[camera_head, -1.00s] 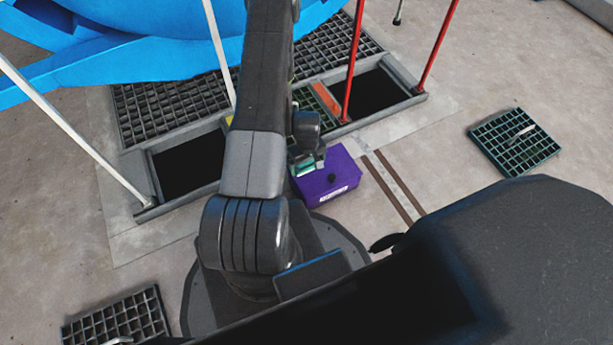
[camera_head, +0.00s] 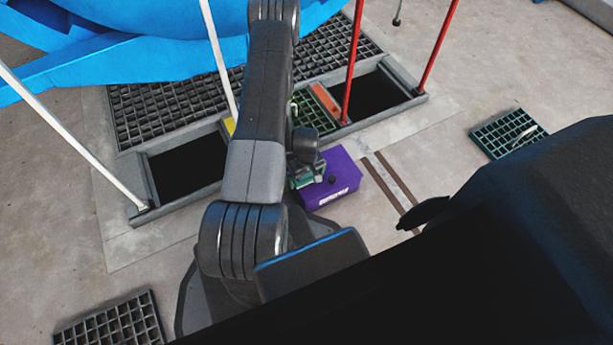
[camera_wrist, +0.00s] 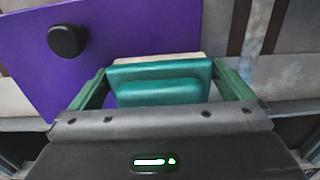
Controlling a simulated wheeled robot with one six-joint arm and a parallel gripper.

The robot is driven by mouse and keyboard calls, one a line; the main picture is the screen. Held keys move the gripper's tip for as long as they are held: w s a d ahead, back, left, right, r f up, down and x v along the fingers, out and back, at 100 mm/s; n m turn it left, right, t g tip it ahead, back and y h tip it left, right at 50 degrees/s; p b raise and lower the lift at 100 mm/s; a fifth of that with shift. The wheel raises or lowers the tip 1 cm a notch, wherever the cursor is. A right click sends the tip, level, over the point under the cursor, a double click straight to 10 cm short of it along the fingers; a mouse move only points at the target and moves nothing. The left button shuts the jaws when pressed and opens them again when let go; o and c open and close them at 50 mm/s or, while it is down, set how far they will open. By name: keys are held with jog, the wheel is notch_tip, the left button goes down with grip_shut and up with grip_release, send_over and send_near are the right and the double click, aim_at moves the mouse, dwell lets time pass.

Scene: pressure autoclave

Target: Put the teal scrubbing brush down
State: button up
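The teal scrubbing brush (camera_wrist: 160,85) is between the green fingers of my gripper (camera_wrist: 162,90) in the wrist view, with a pale strip along its far edge. The fingers meet both its sides, so my gripper is shut on it. A purple box (camera_wrist: 35,55) with a black knob lies beyond and to the left of the brush in that view. In the head view my gripper (camera_head: 306,174) is at the left edge of the purple box (camera_head: 335,180); my arm hides much of the gripper there. Whether the brush touches the box or floor cannot be told.
Two open pits (camera_head: 188,168) (camera_head: 378,92) in the floor frame flank a green grate (camera_head: 313,112). Red poles (camera_head: 354,60) and white poles (camera_head: 70,135) stand around them. Loose grates lie at right (camera_head: 505,133) and lower left (camera_head: 110,322). Floor right of the box is largely clear.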

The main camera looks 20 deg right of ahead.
notch_tip(320, 180, up, 12)
jog(key=p, duration=0.5)
jog(key=shift+r, duration=0.15)
jog(key=shift+f+b, duration=1.7)
jog(key=shift+f, duration=2.7)
